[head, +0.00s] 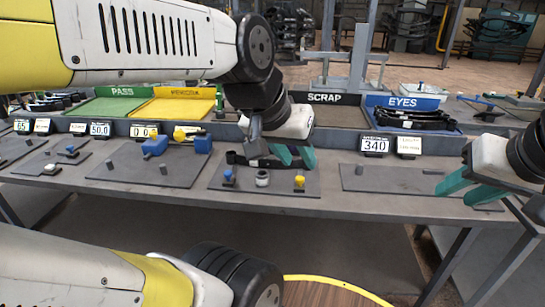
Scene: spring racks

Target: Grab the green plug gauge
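I cannot pick out a green plug gauge; the teal shapes in view are my fingertips. My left gripper (295,157) hangs over the middle plate (240,184) on the bench, its two teal fingers apart. A dark part (245,160) lies just left of its fingers. Small pieces stand at the plate's front: a blue-topped one (228,177), a pale ring-like one (262,178) and a yellow-topped one (299,182). My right gripper (466,189) is over the bench's right end, fingers apart and nothing seen between them. My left arm and wrist hide part of the bench's back.
Behind are a green PASS tray (105,107), a yellow tray (172,107), a SCRAP tray (335,115) and a blue EYES tray (400,103) with dark parts. The right plate (385,180) is largely clear.

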